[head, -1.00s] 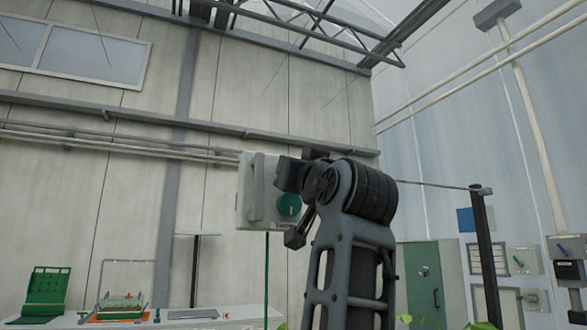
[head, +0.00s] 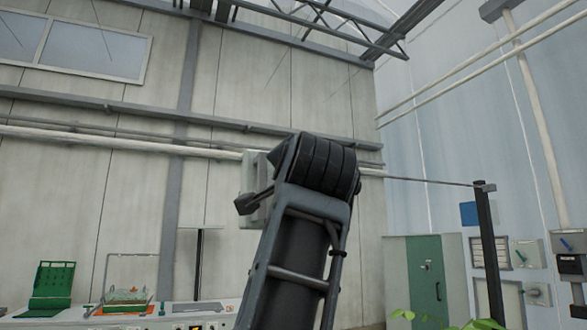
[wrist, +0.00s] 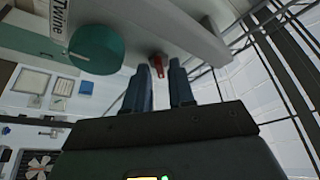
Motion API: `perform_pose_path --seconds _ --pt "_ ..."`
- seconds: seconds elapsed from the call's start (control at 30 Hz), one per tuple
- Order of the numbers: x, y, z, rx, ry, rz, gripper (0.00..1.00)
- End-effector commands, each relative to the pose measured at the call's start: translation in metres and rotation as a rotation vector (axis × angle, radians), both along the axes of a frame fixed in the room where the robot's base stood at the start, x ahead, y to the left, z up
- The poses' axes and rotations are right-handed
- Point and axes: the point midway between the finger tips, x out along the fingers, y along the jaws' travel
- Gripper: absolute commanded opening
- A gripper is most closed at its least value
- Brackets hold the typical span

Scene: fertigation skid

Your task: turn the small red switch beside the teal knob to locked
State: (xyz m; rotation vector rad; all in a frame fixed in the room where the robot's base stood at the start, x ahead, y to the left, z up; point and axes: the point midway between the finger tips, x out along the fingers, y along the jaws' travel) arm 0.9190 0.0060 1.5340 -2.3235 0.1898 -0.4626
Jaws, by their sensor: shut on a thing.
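The small red switch (wrist: 157,63) shows in the wrist view, on the underside of a pale grey panel as pictured, to the right of the round teal knob (wrist: 97,48). My gripper (wrist: 160,72) has its two dark fingers on either side of the switch, shut on it. The fingers cover part of the switch, and I cannot read its setting. In the head view the pale control box (head: 252,212) shows only at its left edge.
A label reading "Twine" (wrist: 62,18) sits beside the knob. In the head view a bench with a green tray (head: 52,285) stands low at left. A green cabinet (head: 428,275) and a dark post (head: 488,250) stand at right.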

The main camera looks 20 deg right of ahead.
Motion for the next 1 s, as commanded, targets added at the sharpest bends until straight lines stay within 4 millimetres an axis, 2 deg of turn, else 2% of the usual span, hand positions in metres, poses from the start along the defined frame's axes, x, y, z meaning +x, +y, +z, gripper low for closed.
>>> perform_pose_path --seconds 0.5,0.53,0.8,1.0 --pt "0.0007 0.0007 0.0006 0.021 0.000 0.002 0.00" --pt "0.0007 0.0007 0.0008 0.021 -0.001 0.002 0.10" --pt "0.0009 0.0001 0.0001 0.020 0.002 0.001 0.34" --pt "0.0003 0.0001 -0.0001 0.020 0.001 0.000 0.34"
